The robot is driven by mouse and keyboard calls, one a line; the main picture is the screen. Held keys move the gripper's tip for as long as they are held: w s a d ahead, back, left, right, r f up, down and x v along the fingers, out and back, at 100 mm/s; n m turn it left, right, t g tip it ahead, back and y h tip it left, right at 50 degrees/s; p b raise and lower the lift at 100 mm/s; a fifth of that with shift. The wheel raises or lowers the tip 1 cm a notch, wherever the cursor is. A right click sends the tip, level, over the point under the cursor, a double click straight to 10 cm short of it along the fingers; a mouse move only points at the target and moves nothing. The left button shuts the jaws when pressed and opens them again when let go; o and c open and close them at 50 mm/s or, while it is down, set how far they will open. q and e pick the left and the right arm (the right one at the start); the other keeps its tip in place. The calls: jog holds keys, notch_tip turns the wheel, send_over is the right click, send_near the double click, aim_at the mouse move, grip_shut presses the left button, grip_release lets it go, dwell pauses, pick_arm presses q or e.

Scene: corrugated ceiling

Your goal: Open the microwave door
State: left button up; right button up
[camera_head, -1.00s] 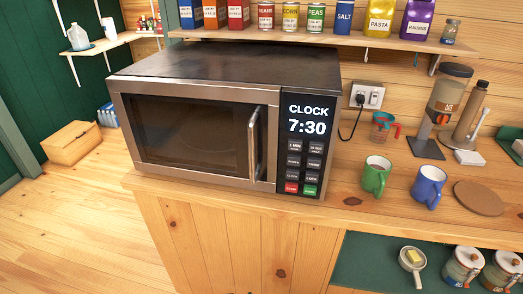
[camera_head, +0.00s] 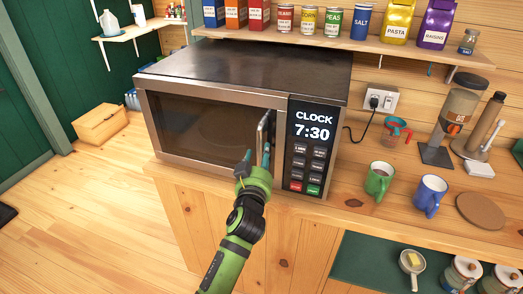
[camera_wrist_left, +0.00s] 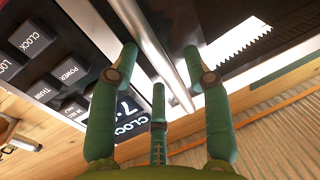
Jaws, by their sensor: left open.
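The microwave (camera_head: 240,75) stands on the wooden counter with its door (camera_head: 200,125) shut. Its vertical metal handle (camera_head: 262,127) is on the right side of the door, beside the black control panel (camera_head: 312,148) reading 7:30. My green left gripper (camera_head: 257,157) is at the lower part of the handle, its fingers open. In the left wrist view the handle (camera_wrist_left: 160,50) runs between the spread fingers of the left gripper (camera_wrist_left: 159,62); I cannot tell whether they touch it. My right gripper is not in view.
A green mug (camera_head: 379,180) and a blue mug (camera_head: 429,196) stand on the counter to the right of the microwave. A shelf (camera_head: 400,45) with cans and bags hangs above. The floor at left is open, with a wooden box (camera_head: 101,124) near the wall.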

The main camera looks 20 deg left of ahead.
pick_arm(q)
jog(key=shift+w+a, duration=0.15)
jog(key=shift+w, duration=0.8)
grip_shut()
